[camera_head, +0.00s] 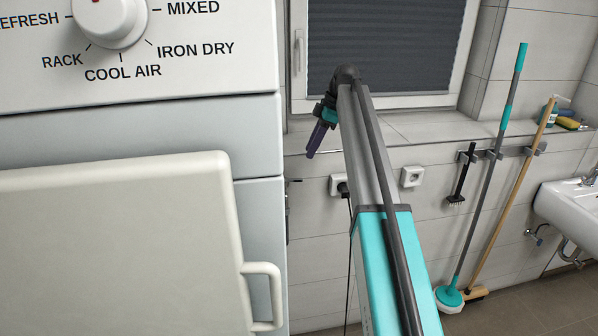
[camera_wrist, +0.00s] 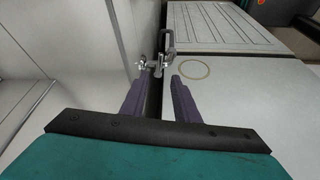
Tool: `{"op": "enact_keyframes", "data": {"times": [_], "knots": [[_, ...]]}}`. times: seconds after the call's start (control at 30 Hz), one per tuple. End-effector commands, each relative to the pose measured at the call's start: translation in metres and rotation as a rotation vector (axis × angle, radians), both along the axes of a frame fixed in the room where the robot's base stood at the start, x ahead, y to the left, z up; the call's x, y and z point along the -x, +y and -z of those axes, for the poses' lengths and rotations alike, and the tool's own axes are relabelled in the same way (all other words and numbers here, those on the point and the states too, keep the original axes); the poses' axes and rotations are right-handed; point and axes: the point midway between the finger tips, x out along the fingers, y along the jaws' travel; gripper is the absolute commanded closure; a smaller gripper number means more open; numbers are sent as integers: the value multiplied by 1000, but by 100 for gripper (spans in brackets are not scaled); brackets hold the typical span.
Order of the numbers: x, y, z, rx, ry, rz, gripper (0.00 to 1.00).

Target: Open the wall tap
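What looks like the wall tap (camera_wrist: 145,62) shows in the wrist view as a small metal fitting in the gap between the tiled wall and the white machine. It lies just beyond the tip of the left purple finger. In the head view only a small metal part (camera_head: 292,182) shows at the machine's edge. My gripper (camera_wrist: 162,78) has its two fingers apart with nothing between them. In the head view my gripper (camera_head: 314,153) hangs at the end of the arm, above and right of that part. Contact with the tap cannot be told.
A white machine (camera_head: 258,140) with an open pale door (camera_head: 110,250) fills the left. A grey metal bracket-like part (camera_wrist: 168,45) stands close beyond the fingers. Wall sockets (camera_head: 411,177), a mop (camera_head: 480,200) and a sink (camera_head: 570,205) are to the right.

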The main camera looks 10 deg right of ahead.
Motion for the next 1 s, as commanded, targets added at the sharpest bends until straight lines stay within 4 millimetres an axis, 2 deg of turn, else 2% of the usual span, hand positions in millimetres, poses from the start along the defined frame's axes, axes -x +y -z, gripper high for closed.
{"op": "enact_keyframes", "data": {"times": [0.7,1.0], "knots": [[-5,33,81,0,1,0,72],[-7,40,98,0,0,0,72]]}}
